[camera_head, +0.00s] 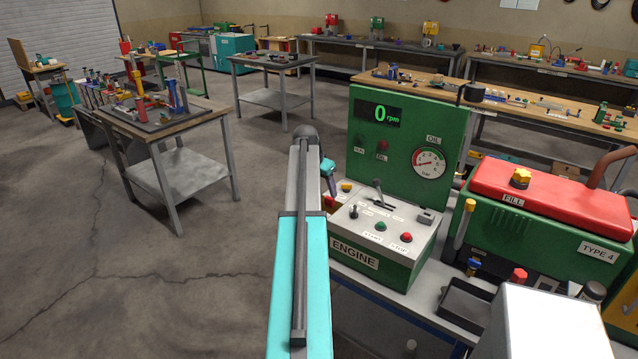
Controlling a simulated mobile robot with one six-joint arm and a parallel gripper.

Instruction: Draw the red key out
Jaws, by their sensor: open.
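The green and white ENGINE control box (385,240) stands on the bench right of my arm. A small red piece (329,203) shows at the left edge of its top, close beside my arm; it may be the red key, but its shape is too small and partly covered to tell. My gripper (332,187) is mostly hidden behind my own arm. The gripper is open. I cannot tell whether it touches the red piece.
The box also carries a lever (378,192), a green button (380,226) and a red button (406,237). Behind it stands a green panel (400,150) reading 0 rpm. A red-topped engine (550,195) and a black tray (468,303) are to the right.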

